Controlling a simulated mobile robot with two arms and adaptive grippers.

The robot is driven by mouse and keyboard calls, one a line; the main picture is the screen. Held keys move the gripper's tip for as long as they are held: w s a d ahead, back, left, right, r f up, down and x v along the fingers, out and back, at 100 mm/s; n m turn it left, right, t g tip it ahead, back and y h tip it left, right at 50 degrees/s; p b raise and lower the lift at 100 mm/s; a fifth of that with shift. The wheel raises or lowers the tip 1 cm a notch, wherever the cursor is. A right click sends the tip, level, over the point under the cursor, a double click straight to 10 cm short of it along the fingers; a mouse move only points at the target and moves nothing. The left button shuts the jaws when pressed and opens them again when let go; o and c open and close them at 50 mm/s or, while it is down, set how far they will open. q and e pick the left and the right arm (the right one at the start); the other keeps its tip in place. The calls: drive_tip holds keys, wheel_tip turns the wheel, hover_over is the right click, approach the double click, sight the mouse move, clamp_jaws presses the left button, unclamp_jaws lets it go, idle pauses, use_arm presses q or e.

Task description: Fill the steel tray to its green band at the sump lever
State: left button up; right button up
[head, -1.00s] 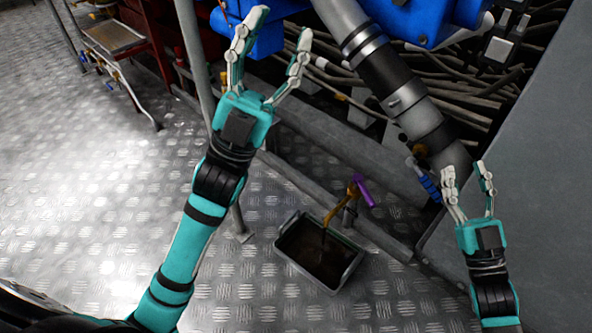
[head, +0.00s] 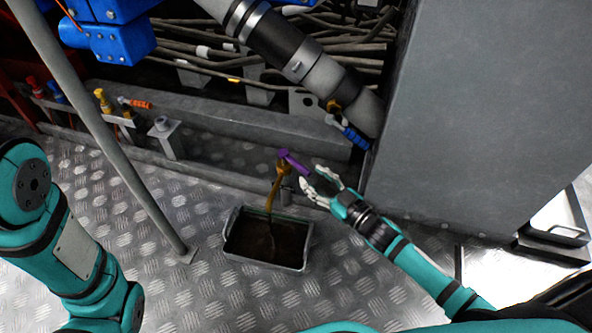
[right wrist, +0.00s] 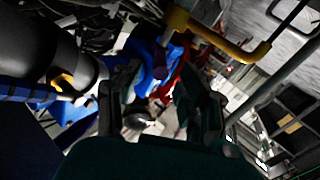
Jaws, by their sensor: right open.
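The purple sump lever (head: 293,161) sits atop a brown spout (head: 277,182) in the head view. A thin dark stream drops from the spout into the steel tray (head: 232,250) on the floor. Dark brown liquid (head: 265,238) covers the tray bottom. A faint green line shows along the far inner wall, above the liquid. My right gripper (head: 312,182) is open, its fingers close beside the lever's free end; contact cannot be told. My left gripper is out of view.
A grey post (head: 120,160) stands left of the tray. A large grey cabinet (head: 480,100) is close on the right. A thick pipe with a blue-handled valve (head: 352,135) hangs behind the lever. Chequered floor around the tray is clear.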

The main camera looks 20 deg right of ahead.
sight(289, 158)
drive_tip(key=b+x, duration=0.2)
drive_tip(key=x, duration=0.4)
drive_tip(key=shift+f, duration=0.1)
drive_tip(key=shift+w+a+b, duration=0.25)
drive_tip(key=shift+w+b, duration=0.15)
drive_tip(key=shift+w, duration=0.1)
clamp_jaws()
